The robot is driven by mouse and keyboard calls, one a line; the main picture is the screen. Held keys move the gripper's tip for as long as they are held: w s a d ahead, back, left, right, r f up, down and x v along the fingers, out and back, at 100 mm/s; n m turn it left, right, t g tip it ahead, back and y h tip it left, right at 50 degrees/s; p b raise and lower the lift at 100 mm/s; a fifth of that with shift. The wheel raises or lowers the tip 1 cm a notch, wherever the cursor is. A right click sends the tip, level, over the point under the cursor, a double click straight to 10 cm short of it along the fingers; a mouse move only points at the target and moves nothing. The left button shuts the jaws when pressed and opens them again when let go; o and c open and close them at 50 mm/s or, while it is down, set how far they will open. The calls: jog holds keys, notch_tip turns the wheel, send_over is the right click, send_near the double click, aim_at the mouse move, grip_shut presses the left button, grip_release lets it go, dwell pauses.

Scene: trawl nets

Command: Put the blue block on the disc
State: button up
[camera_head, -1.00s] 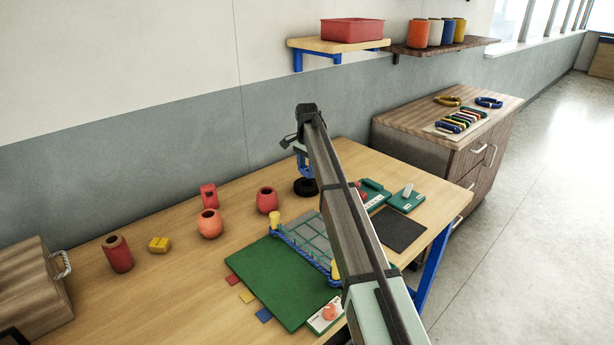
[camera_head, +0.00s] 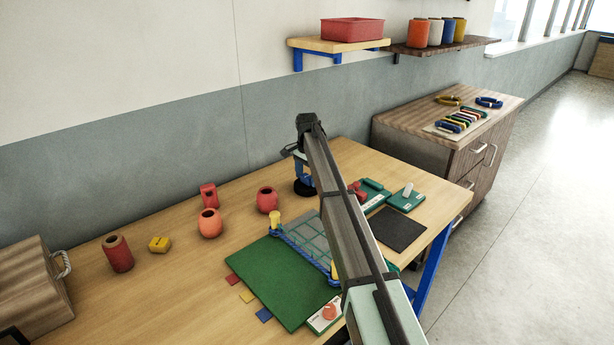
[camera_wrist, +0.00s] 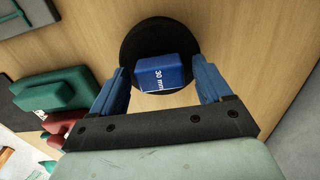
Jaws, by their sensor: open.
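The blue block (camera_wrist: 160,73), marked "30 mm", shows in the wrist view over the black round disc (camera_wrist: 136,42). It looks set on the disc, a little below its middle in the picture; I cannot see the contact under it. My gripper (camera_wrist: 160,82) is open, with one blue finger on each side of the block and narrow gaps between. In the head view the disc (camera_head: 304,188) lies on the wooden table near the wall, under my gripper (camera_head: 302,172). There my arm and fingers hide most of the block.
Green blocks (camera_wrist: 55,88) and a red piece (camera_wrist: 62,122) lie left of the gripper in the wrist view.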

aim_at(307, 176)
jog(key=shift+r, duration=0.1)
notch_tip(307, 176, up, 12)
dwell(0.7)
dwell(0.3)
